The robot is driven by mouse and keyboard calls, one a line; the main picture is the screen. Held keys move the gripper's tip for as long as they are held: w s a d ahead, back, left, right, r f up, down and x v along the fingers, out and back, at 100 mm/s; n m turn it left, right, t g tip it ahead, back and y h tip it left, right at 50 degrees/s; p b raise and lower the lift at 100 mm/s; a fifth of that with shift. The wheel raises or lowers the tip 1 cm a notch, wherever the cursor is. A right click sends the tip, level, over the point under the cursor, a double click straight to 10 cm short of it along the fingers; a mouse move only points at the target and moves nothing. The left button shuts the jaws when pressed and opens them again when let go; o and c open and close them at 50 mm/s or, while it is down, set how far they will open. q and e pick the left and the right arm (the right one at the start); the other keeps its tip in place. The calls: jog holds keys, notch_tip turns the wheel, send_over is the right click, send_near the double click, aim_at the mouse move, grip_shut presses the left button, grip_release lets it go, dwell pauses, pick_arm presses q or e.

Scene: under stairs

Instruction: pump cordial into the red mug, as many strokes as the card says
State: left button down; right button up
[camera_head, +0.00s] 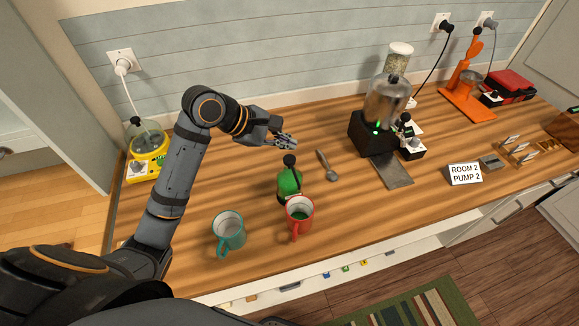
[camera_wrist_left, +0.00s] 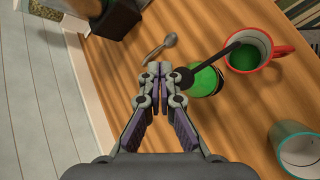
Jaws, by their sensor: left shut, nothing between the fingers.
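The green pump bottle (camera_head: 289,184) with a black pump top stands on the wooden counter, and its green body (camera_wrist_left: 207,80) shows in the left wrist view. The red mug (camera_head: 300,214) stands just in front of it, with green liquid inside; it also shows in the left wrist view (camera_wrist_left: 272,60). The card (camera_head: 466,174) at the right reads "ROOM 2 PUMP 2". My left gripper (camera_head: 291,143) is above the counter behind the pump bottle, apart from it; its fingers (camera_wrist_left: 159,72) are shut and empty. My right gripper is not in view.
A teal mug (camera_head: 229,232) stands left of the red mug. A spoon (camera_head: 327,166) lies right of the bottle. A black grinder (camera_head: 372,133), an orange press (camera_head: 466,95) and a yellow appliance (camera_head: 147,148) stand farther off. The counter's front right is fairly clear.

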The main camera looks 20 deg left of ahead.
aim_at(291, 157)
pick_arm(q)
notch_tip(291, 157, down, 2)
jog(key=shift+f, duration=0.1)
dwell(1.4)
jog(key=shift+f+p, duration=0.3)
jog(key=shift+p, duration=0.05)
jog(key=shift+f, duration=0.1)
jog(key=shift+s+f, duration=0.1)
jog(key=shift+f, duration=0.85)
dwell(0.9)
jog(key=shift+r+p, duration=1.35)
jog(key=shift+p, duration=0.3)
